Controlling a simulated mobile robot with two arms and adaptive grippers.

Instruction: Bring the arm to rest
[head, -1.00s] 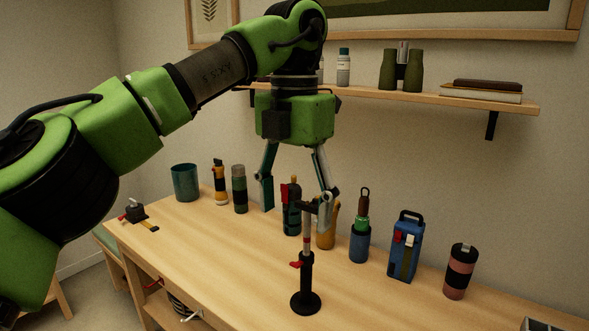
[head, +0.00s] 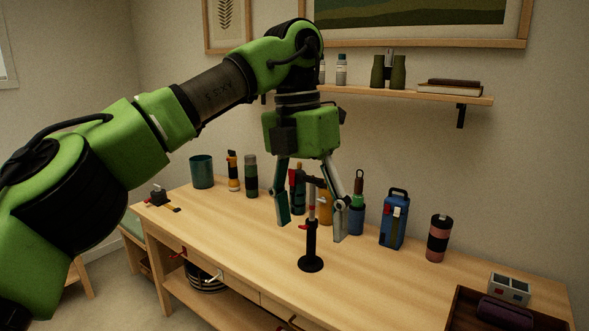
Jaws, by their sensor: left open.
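My left arm reaches in from the left in the head view. Its green gripper (head: 312,232) points down over the workbench (head: 385,285), with its two fingers spread wide. From this view the fingers stand either side of a black stand-like tool, a hand pump (head: 311,245), which stands upright on its round base. I see no finger closed on it; whether a finger touches it I cannot tell. My right gripper is not in view.
Behind the gripper stand several bottles, a blue case (head: 394,220) and a pink-and-black tumbler (head: 437,240). A teal cup (head: 202,172) stands at the back left. A wooden tray (head: 460,312) is at the lower right. A wall shelf (head: 440,96) holds binoculars (head: 388,71) and books.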

